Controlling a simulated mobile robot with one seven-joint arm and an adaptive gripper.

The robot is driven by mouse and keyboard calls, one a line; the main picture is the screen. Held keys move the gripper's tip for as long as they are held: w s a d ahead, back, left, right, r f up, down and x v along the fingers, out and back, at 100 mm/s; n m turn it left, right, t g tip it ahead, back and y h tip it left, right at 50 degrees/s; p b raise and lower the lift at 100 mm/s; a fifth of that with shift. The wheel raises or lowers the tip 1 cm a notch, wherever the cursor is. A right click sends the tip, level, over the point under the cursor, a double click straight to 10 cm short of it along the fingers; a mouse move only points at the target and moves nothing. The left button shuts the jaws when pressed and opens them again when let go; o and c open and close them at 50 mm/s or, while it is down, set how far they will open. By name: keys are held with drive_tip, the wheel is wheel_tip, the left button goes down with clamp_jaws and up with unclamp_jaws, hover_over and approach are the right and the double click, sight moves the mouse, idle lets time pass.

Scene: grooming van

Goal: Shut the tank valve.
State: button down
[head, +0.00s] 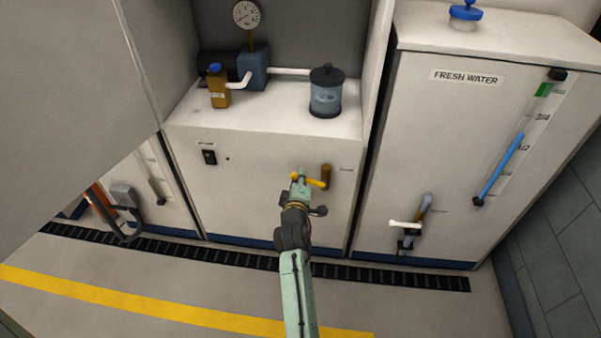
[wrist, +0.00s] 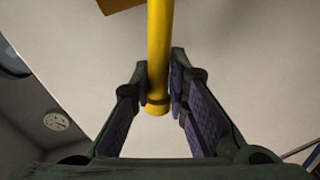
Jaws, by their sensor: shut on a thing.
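A yellow lever (head: 317,183) sticks out to the left from a brown-yellow valve pipe (head: 326,171) on the front of the white pump cabinet. My gripper (head: 301,178) is at the lever's free end. In the wrist view the yellow lever (wrist: 158,40) runs down between the two fingers of my gripper (wrist: 160,88), which are shut on its end. The fresh water tank (head: 455,105) stands to the right. A valve with a white lever (head: 404,224) and a grey pipe (head: 426,204) is low on its front, apart from my gripper. The lever lies roughly level.
A clear canister (head: 326,95), an amber bottle (head: 218,86) and a gauge (head: 246,14) are above the cabinet top. A blue level tube (head: 502,165) is on the tank. A dark floor grate (head: 235,256) runs along the cabinets. The floor in front looks clear.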

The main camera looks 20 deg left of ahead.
drive_tip(key=shift+s+a+f+n+h, duration=0.15)
drive_tip(key=shift+f+n+h, duration=0.15)
drive_tip(key=shift+f+n, duration=0.65)
drive_tip(key=c, duration=1.6)
unclamp_jaws()
drive_tip(key=shift+r, duration=0.1)
drive_tip(key=v, duration=0.7)
drive_tip(key=shift+s, duration=0.15)
